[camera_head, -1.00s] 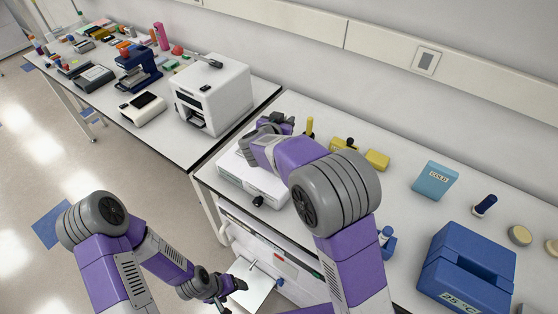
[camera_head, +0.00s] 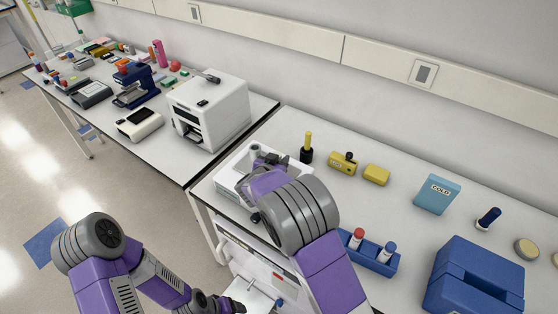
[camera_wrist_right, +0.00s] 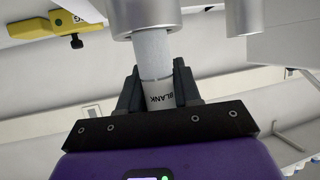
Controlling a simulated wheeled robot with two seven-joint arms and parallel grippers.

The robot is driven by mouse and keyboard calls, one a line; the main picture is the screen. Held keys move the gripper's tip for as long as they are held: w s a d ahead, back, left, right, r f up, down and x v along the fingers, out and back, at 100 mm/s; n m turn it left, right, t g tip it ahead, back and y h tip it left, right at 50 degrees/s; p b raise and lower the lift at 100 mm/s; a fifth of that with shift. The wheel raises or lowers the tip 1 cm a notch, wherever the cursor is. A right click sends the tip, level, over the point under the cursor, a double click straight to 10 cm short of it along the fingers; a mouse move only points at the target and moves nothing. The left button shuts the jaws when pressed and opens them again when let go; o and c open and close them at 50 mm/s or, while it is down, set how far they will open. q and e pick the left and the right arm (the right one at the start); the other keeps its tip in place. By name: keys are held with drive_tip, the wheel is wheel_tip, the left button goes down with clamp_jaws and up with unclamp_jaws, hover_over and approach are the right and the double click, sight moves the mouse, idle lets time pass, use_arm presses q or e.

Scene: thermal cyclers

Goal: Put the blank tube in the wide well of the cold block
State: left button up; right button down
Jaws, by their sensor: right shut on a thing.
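My right gripper (camera_head: 272,160) is over the white device (camera_head: 232,178) on the near bench, mostly hidden behind my wrist. In the right wrist view its fingers (camera_wrist_right: 158,88) are shut around a whitish tube (camera_wrist_right: 154,58) with an upside-down BLANK label. The tube's far end meets a grey metal cylinder (camera_wrist_right: 145,14); I cannot tell whether it is inside or only in line with it. A light-blue block marked COLD (camera_head: 437,193) stands at the right; no well shows on it. My left gripper (camera_head: 236,305) is low at the bottom edge, its jaws unclear.
A blue rack (camera_head: 370,254) holds a red-capped and a blue-capped tube. A large dark-blue block (camera_head: 474,281) is at the right. A black-and-yellow tool (camera_head: 307,149) and yellow blocks (camera_head: 343,162) (camera_head: 376,174) stand behind the white device.

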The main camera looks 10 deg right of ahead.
drive_tip(key=shift+f, duration=0.1)
drive_tip(key=c, duration=0.8)
unclamp_jaws()
drive_tip(key=shift+r, duration=0.25)
drive_tip(key=p+v, duration=0.1)
drive_tip(key=v, duration=1.1)
drive_tip(key=shift+f, duration=0.1)
